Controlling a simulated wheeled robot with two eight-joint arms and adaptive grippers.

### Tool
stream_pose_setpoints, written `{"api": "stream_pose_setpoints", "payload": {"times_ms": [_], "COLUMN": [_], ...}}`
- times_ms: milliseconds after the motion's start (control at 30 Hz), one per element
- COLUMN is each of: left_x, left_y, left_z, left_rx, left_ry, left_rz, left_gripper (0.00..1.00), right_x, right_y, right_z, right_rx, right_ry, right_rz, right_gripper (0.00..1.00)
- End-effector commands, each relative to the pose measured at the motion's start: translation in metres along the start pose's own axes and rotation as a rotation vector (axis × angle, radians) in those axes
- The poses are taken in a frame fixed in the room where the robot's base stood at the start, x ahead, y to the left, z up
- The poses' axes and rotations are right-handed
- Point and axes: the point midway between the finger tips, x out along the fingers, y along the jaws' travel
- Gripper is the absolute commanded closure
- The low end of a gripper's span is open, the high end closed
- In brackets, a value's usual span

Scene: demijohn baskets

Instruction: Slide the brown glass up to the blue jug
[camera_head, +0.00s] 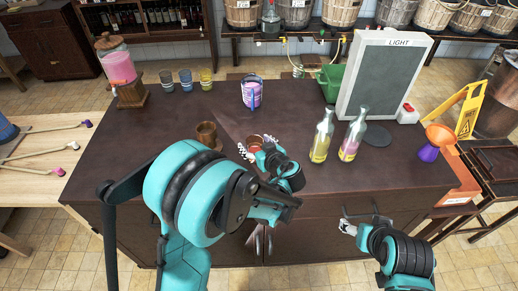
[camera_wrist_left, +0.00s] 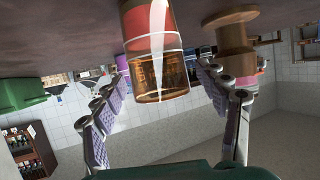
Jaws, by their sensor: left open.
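The brown glass (camera_head: 255,140) stands on the dark table with something red in it. It shows large and upside down in the left wrist view (camera_wrist_left: 160,75), amber with white bands. My left gripper (camera_head: 258,149) is open, with its fingers on either side of the glass; in the left wrist view (camera_wrist_left: 163,72) gaps show between fingers and glass. The blue jug (camera_head: 251,94), with pink-purple contents, stands farther back, almost straight behind the glass. My right gripper (camera_head: 361,218) is open and empty at the table's front edge.
A brown wooden cup-like piece (camera_head: 207,134) stands close left of my left gripper. Two bottles (camera_head: 321,140) (camera_head: 352,138) stand to the right. Coloured glasses (camera_head: 186,79) line the back left. The table between glass and jug looks clear.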

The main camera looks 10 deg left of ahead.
Motion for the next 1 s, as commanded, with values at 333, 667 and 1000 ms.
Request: {"api": "stream_pose_setpoints", "payload": {"times_ms": [333,667,1000], "left_x": [0.0035,0.0034,0.0092], "left_y": [0.0001,0.0000,0.0029], "left_z": [-0.0003,-0.0005,-0.0026], "left_rx": [0.000,0.001,0.000], "left_ry": [-0.001,0.000,0.000], "left_rz": [0.000,0.000,0.001], "left_gripper": [0.32,0.89,0.89], "right_x": [0.0005,0.0005,0.0013], "right_y": [0.0000,0.0000,0.0000], "right_z": [0.0003,0.0004,0.0009], "right_rx": [0.000,0.000,0.000], "right_ry": [0.000,0.000,0.000], "right_rz": [0.000,0.000,0.000], "right_gripper": [0.31,0.31,0.31]}}
